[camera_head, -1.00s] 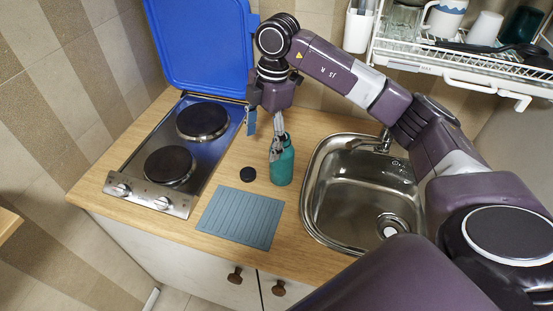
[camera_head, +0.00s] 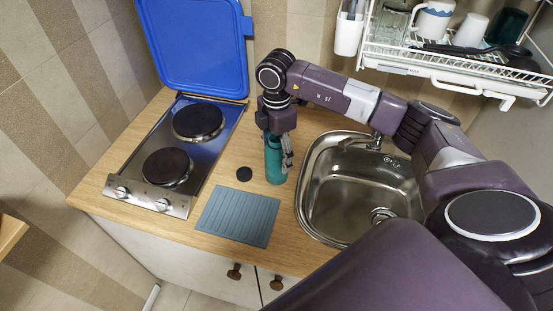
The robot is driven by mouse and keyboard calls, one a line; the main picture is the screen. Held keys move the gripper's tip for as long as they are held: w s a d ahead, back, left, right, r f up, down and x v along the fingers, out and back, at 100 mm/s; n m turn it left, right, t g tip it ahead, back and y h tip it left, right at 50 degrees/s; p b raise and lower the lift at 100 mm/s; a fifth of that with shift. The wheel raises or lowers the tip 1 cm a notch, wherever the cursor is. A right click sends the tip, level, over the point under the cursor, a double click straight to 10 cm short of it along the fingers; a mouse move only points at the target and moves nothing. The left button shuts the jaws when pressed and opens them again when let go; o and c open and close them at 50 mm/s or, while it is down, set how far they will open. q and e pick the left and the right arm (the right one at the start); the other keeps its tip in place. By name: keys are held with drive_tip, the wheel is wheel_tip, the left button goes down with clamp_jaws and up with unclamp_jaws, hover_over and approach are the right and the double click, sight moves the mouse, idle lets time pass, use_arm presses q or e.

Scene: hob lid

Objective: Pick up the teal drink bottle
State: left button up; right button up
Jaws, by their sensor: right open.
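One finger shows along the bottle's right side. The other finger is hidden or cannot be made out. The jaws are open, and I cannot tell whether they touch the bottle. My left gripper is not in view.
The hob (camera_head: 168,165) with two plates and a raised blue lid (camera_head: 195,50) is at the left. A round black disc (camera_head: 244,174) and the ribbed mat (camera_head: 238,216) lie nearby. The steel sink (camera_head: 345,190) is at the right, below a dish rack (camera_head: 450,62).

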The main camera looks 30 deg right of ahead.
drive_tip(key=c, duration=1.3)
drive_tip(key=shift+r, duration=0.15)
